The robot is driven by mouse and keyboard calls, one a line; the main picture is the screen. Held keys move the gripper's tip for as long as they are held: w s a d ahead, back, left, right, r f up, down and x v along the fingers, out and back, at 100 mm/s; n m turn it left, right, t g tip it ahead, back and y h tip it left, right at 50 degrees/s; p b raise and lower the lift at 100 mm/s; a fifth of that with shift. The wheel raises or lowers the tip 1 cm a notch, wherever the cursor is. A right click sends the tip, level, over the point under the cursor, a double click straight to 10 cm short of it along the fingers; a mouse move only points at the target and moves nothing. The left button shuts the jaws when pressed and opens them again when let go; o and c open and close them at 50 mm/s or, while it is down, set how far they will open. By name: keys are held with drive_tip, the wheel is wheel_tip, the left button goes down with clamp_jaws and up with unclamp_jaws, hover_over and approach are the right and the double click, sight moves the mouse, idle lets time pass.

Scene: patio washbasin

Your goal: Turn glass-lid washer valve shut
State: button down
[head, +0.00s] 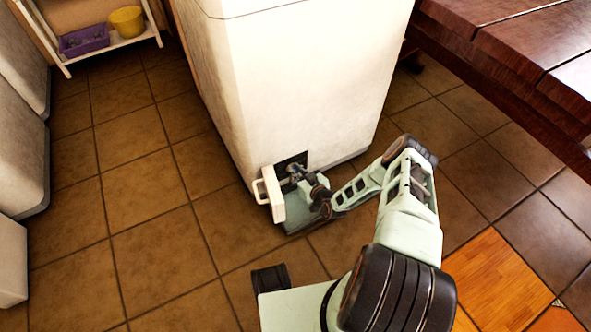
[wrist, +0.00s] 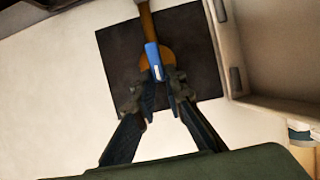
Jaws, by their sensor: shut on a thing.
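The washer (head: 290,80) is a tall white body standing on the tiled floor; its lid is out of view. Low on its front is a dark square recess (head: 283,167), which also shows in the wrist view (wrist: 118,60). In the wrist view the valve has a blue handle (wrist: 153,60) in front of a brown, round body and pipe (wrist: 147,22). My gripper (wrist: 161,88) is shut on the lower part of the blue handle, one finger on each side. In the head view my gripper (head: 304,182) is at the recess and partly hides the valve.
A small white door (head: 272,195) hangs open to the left of the recess, close to my gripper. A dark wooden table (head: 530,50) stands at the right. A shelf with a purple bin (head: 84,40) and yellow bucket (head: 127,21) is at the back left. Floor tiles left are clear.

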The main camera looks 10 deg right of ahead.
sight(289, 150)
drive_tip(key=shift+a, duration=0.1)
drive_tip(key=shift+s+a+f+n+t+h+p, duration=0.1)
drive_tip(key=shift+a+n+t+h+p, duration=0.15)
drive_tip(key=shift+n+h, duration=0.45)
drive_tip(key=shift+s+a+f+n+t+h+p, duration=0.1)
drive_tip(key=shift+a+n+t+h+p, duration=0.2)
drive_tip(key=shift+n, duration=0.65)
drive_tip(key=shift+a+f+n+t+h+p, duration=0.1)
drive_tip(key=shift+n+t+h+p, duration=0.05)
drive_tip(key=shift+n+h, duration=0.6)
drive_tip(key=c, duration=2)
unclamp_jaws()
drive_tip(key=shift+r, duration=0.15)
wheel_tip(289, 150, up, 10)
drive_tip(key=shift+f, duration=0.1)
